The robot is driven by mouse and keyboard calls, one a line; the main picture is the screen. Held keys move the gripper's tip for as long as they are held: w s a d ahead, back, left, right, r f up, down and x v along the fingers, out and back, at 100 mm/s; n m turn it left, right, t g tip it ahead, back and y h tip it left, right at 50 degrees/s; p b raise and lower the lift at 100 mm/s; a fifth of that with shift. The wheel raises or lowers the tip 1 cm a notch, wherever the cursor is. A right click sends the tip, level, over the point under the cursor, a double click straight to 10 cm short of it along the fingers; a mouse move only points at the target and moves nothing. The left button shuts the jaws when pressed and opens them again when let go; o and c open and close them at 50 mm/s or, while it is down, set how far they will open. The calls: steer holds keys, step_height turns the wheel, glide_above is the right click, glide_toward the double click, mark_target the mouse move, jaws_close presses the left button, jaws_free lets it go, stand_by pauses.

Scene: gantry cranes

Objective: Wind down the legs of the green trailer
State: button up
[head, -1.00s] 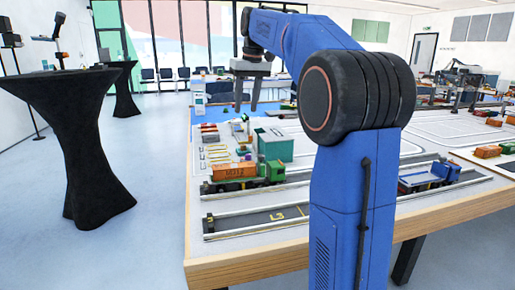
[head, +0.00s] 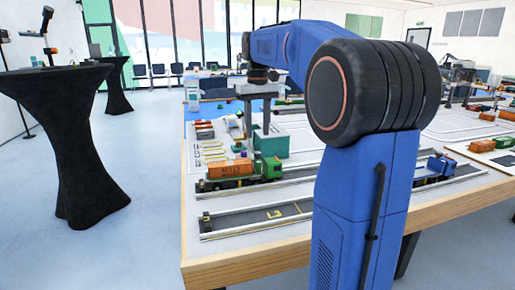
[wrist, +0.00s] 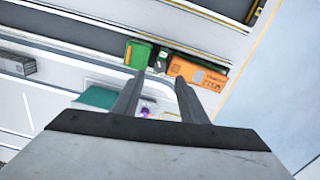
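An orange container (head: 231,169) sits on a low green trailer (head: 221,186) behind a truck with a green cab (head: 268,168), on the table's near-left lane. In the wrist view, the orange container (wrist: 194,72), a green edge of the trailer (wrist: 214,66) and the green cab (wrist: 138,53) lie beyond the fingertips. The trailer's legs are too small or hidden to make out. My gripper (head: 257,126) points down above the table, past the truck, near a teal block (head: 271,145). Its two fingers are apart and empty in the wrist view (wrist: 160,80).
A blue truck (head: 437,168) stands farther right on the same lane. A dark strip marked L3 (head: 270,213) runs along the front. Small coloured containers (head: 205,129) lie at the back left. A black-covered standing table (head: 70,150) is left of the work table (head: 240,260).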

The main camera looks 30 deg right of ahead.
mark_target(257, 152)
step_height(257, 152, down, 7)
steer(key=shift+f, duration=0.15)
stand_by(0.4)
jaws_close()
